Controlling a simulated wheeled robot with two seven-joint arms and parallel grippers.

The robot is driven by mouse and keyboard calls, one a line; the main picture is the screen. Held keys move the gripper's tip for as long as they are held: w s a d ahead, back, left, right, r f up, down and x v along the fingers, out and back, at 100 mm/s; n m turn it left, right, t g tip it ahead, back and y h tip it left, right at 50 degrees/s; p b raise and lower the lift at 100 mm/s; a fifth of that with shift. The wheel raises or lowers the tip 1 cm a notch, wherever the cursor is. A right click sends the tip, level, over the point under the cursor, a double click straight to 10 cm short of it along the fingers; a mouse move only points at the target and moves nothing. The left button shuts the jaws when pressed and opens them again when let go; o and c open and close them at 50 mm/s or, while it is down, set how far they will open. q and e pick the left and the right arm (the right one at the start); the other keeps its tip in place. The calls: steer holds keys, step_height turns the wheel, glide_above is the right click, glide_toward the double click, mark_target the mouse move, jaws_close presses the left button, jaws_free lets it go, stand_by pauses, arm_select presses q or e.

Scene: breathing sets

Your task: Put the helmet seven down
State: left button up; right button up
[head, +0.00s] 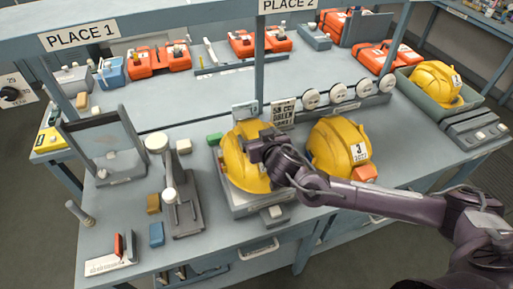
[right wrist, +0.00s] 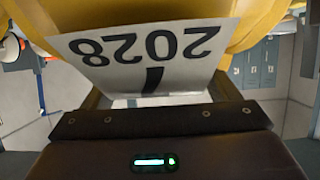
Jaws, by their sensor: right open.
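A yellow helmet (head: 236,165) sits on a grey flat device (head: 255,205) in the middle of the table. My right gripper (head: 258,148) is at its right side, covering part of it. In the right wrist view the helmet (right wrist: 140,15) fills the top, with an upside-down white label (right wrist: 145,55) reading 2028; the numeral beside it is cut off. The gripper's fingers (right wrist: 155,98) are open at either side of the label's lower part; contact cannot be told. A second yellow helmet (head: 335,145), labelled 3, stands to the right. My left gripper is not in view.
Another yellow helmet (head: 437,82) lies in a grey-green bin (head: 450,107) at the right. A metal stand (head: 180,205), blue block (head: 156,234) and tilted clear panel (head: 100,148) are at the left. Round white discs line a rail (head: 375,101) behind. The front-left table has some free room.

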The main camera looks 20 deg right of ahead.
steer(key=shift+w, duration=0.2)
steer(key=shift+s, duration=0.1)
steer(key=c, duration=1.6)
jaws_close()
